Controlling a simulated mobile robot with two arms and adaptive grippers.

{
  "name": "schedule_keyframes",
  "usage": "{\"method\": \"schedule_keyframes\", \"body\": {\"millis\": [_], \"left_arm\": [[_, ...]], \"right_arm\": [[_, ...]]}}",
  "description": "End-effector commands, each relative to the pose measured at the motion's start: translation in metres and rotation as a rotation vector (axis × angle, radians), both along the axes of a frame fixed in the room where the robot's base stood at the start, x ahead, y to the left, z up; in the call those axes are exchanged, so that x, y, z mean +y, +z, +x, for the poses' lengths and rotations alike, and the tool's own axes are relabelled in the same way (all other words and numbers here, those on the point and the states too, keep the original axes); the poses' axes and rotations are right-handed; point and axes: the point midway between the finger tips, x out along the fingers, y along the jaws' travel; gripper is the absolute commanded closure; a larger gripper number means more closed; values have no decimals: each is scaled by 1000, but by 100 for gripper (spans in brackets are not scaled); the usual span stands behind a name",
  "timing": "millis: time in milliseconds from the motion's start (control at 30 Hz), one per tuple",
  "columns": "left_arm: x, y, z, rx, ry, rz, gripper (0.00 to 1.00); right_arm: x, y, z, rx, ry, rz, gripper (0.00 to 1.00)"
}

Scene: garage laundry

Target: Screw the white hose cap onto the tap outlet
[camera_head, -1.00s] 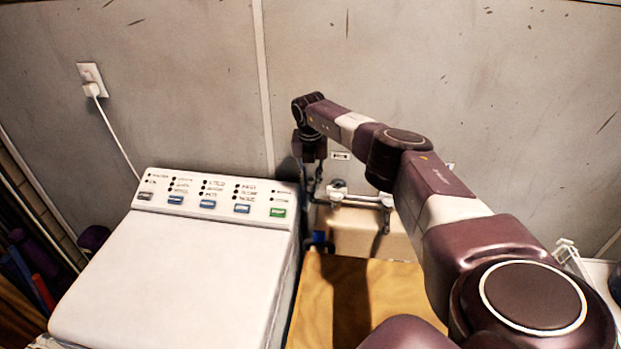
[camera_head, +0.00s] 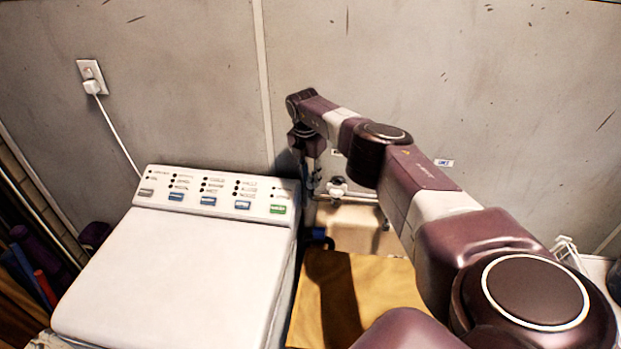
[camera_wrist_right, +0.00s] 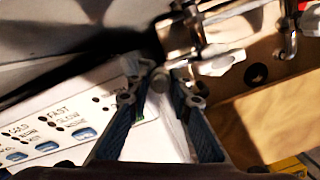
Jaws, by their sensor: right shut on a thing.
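My right gripper (camera_wrist_right: 160,84) is shut on a small pale rounded piece, which I take to be the white hose cap (camera_wrist_right: 158,78). The fingers cover most of it. In the head view the gripper (camera_head: 311,188) is at the wall, in the gap right of the washer, and small and dark. The tap with its white handle (camera_head: 338,186) is just right of it. In the wrist view the tap's metal body and white handle (camera_wrist_right: 222,61) lie right of the fingertips. I cannot tell whether cap and outlet touch. My left gripper is out of view.
The white washer (camera_head: 180,270) with its button panel stands close left of the gripper. A pipe runs right from the tap along the wall. A yellow-brown surface (camera_head: 385,290) lies below the arm. A plugged outlet (camera_head: 91,78) is far left.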

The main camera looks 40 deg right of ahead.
Motion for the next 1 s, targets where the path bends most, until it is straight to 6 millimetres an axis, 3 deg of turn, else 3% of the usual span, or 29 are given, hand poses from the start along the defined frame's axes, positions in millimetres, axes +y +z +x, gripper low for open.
{"method": "schedule_keyframes", "body": {"millis": [400, 567, 867, 900, 1000], "left_arm": [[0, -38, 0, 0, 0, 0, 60], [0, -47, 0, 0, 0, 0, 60], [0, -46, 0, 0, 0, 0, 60], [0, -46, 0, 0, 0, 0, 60], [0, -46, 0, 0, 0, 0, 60]], "right_arm": [[-3, -5, -1, 1, -419, -4, 100], [-2, -3, -1, 2, -485, -4, 100], [-3, -1, -2, 3, -499, -4, 100], [-3, -1, -2, 3, -499, -4, 77], [-2, -1, -2, 3, -498, -4, 66]]}}
